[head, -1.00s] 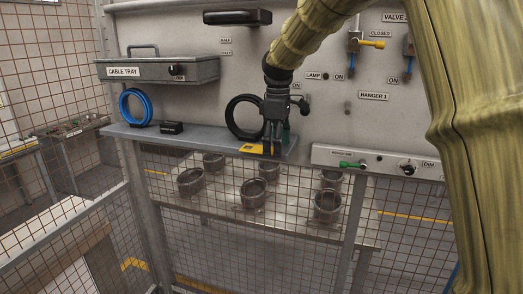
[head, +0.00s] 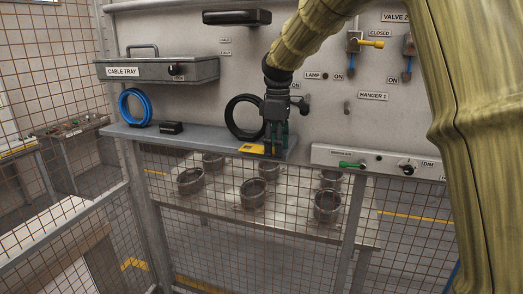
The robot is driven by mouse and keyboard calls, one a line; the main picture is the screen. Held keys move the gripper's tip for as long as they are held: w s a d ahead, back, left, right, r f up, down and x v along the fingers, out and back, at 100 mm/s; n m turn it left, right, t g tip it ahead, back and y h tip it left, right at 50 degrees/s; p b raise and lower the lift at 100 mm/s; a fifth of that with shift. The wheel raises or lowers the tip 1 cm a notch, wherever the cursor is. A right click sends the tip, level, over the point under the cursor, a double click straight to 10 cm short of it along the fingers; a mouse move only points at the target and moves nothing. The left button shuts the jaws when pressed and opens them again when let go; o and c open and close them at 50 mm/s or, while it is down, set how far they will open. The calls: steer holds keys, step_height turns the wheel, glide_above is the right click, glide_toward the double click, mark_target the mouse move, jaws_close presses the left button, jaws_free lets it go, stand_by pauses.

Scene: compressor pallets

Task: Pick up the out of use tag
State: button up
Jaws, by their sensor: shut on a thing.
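The out of use tag (head: 251,149) is a small flat yellow piece with a dark mark, near the front edge of the grey shelf (head: 195,139). My gripper (head: 273,153) points down at the shelf's front edge. Its fingers are shut on the right part of the tag, and they hide that part. The tag looks level with the shelf top; I cannot tell whether it still touches the shelf.
A black cable coil (head: 243,117) stands just behind and left of my gripper. A blue coil (head: 131,106) and a small black block (head: 171,128) are further left on the shelf. A panel with a green lever (head: 352,165) lies to the right. Wire mesh (head: 225,225) hangs below.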

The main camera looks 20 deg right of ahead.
steer(key=shift+a+r+b, duration=0.1)
steer(key=shift+r+b, duration=0.6)
steer(key=shift+r, duration=0.05)
step_height(320, 180, up, 2)
steer(key=shift+s+r+b, duration=0.15)
steer(key=shift+b, duration=0.6)
steer(key=s+a+b, duration=0.1)
steer(key=s+a, duration=0.1)
steer(key=s, duration=0.4)
steer(key=s+a+r+b, duration=0.1)
steer(key=s+a, duration=0.2)
steer(key=s, duration=0.4)
steer(key=shift+r+b, duration=0.25)
steer(key=shift+b, duration=0.15)
steer(key=shift+s+p, duration=0.1)
steer(key=shift+p, duration=0.3)
steer(key=shift+s+a+p, duration=0.35)
steer(key=shift+s+p, duration=0.3)
steer(key=shift+p, duration=0.5)
